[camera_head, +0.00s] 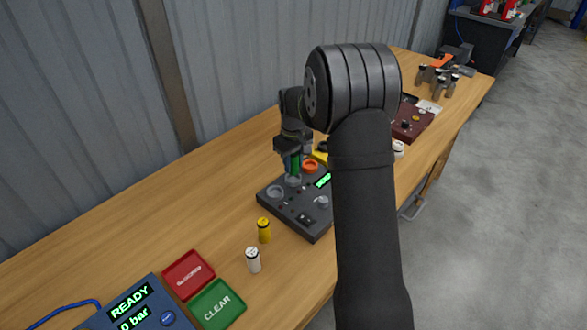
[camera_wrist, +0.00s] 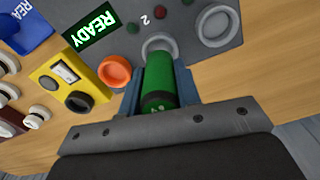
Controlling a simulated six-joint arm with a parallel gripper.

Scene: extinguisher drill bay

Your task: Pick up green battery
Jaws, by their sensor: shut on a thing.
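The green battery (camera_wrist: 159,80) is between the fingers of my gripper (camera_wrist: 158,88) in the wrist view. My gripper is shut on it. In the head view the green battery (camera_head: 296,164) shows below my gripper (camera_head: 291,155), upright over the dark grey panel (camera_head: 307,226). Its lower end is at or just above a grey ring socket (camera_wrist: 158,44); I cannot tell whether it is seated. My arm hides part of the panel in the head view.
An orange ring (camera_wrist: 114,71) and a yellow device (camera_wrist: 72,82) are beside the gripper. A yellow battery (camera_head: 264,230) and a white battery (camera_head: 253,260) stand on the wooden table in front. Red (camera_head: 187,274) and green (camera_head: 217,304) trays lie at the near left. The table's left-middle is clear.

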